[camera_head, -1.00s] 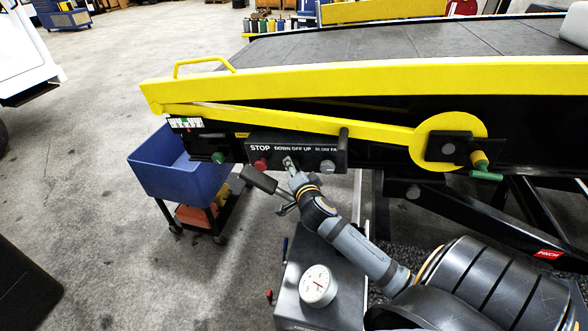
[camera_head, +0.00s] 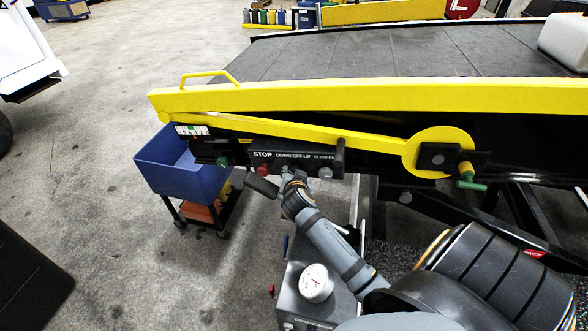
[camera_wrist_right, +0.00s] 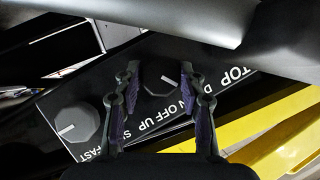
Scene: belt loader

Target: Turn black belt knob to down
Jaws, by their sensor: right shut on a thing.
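The black belt knob (camera_wrist_right: 154,78) sits on the dark control panel (camera_head: 295,157) below the words DOWN OFF UP. In the right wrist view, its white mark points right and slightly down, towards the DOWN lettering. My right gripper (camera_wrist_right: 161,84) is shut on this knob, one finger on each side. In the head view, my right gripper (camera_head: 287,173) reaches the panel from below and mostly hides the knob. My left gripper is not in view.
The grey speed knob (camera_wrist_right: 74,122) is beside the belt knob, with the red STOP button (camera_head: 263,170) on its other side. A dark lever (camera_head: 262,187) hangs close below. A grey box with a gauge (camera_head: 316,283) stands under my right arm.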

